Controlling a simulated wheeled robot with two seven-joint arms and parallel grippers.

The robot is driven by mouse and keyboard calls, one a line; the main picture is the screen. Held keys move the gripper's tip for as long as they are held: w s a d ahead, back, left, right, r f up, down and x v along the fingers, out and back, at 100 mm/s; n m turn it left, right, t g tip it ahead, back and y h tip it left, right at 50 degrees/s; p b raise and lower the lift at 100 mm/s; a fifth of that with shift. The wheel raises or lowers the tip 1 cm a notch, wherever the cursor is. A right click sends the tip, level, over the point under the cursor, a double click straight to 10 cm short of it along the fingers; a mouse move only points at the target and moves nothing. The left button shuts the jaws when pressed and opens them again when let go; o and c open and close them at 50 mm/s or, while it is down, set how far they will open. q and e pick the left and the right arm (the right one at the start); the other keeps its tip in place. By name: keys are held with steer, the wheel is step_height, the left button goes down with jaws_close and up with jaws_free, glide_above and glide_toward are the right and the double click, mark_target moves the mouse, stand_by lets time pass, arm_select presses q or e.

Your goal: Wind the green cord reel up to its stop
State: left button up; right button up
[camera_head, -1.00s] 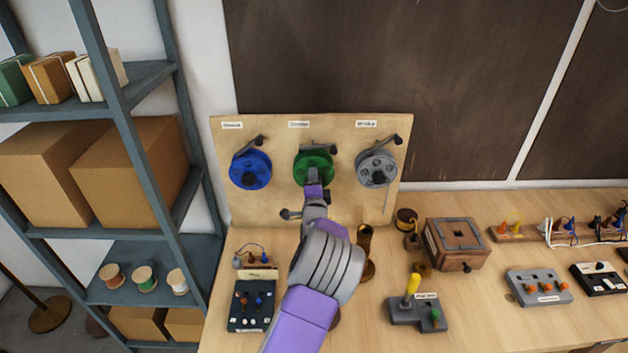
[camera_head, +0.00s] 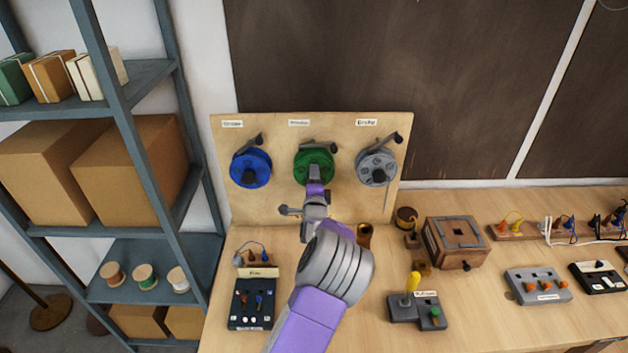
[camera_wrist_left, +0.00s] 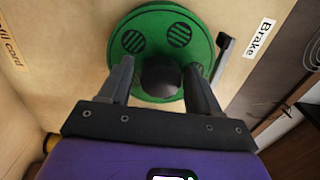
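The green cord reel (camera_head: 325,176) is mounted in the middle of an upright wooden board. In the left wrist view, the green reel (camera_wrist_left: 125,38) has a round black hub knob (camera_wrist_left: 160,76). My left gripper (camera_wrist_left: 160,82) has its fingers apart on either side of that knob, with a gap visible on the left. Contact on the right cannot be told. My right gripper is not in view.
A blue reel (camera_head: 250,167) and a grey reel (camera_head: 377,167) flank the green one on the board (camera_head: 290,125). A wooden box (camera_head: 456,243), a grey lever unit (camera_head: 418,310) and a dark switch panel (camera_head: 251,303) stand on the bench. A shelf rack (camera_head: 155,265) is at left.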

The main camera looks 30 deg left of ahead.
arm_select(q)
steer(key=shift+o, duration=0.2)
steer(key=v, duration=0.7)
steer(key=shift+s+b, duration=0.25)
steer(key=shift+b, duration=0.05)
steer(key=shift+d+r, duration=0.1)
steer(key=shift+d, duration=0.05)
